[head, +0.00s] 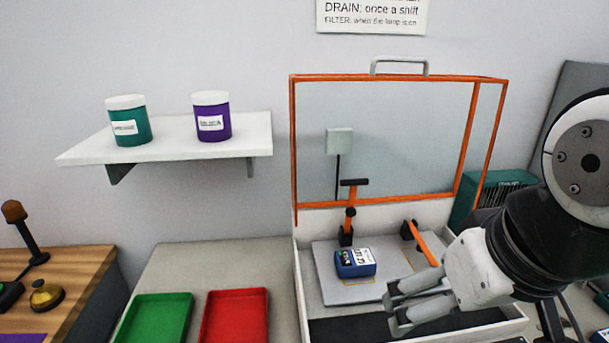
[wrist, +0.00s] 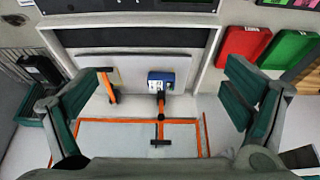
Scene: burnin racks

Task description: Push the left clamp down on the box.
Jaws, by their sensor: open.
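The left clamp (head: 349,213) stands upright behind a blue device with a screen (head: 355,262), its orange arm raised and its black T-handle on top. In the wrist view, which is turned around, this clamp (wrist: 160,120) shows beside the blue device (wrist: 168,80). The right clamp (head: 425,243) leans down toward the front; it also shows in the wrist view (wrist: 109,86). Both clamps are on the plate of an open box (head: 304,285) with an orange-framed lid (head: 398,78). My gripper (head: 396,306) is open and empty, at the box's front right, apart from both clamps.
A green tray (head: 155,318) and a red tray (head: 235,316) lie on the bench left of the box. A shelf (head: 170,145) above holds a teal jar (head: 128,122) and a purple jar (head: 211,118). The raised lid stands behind the clamps.

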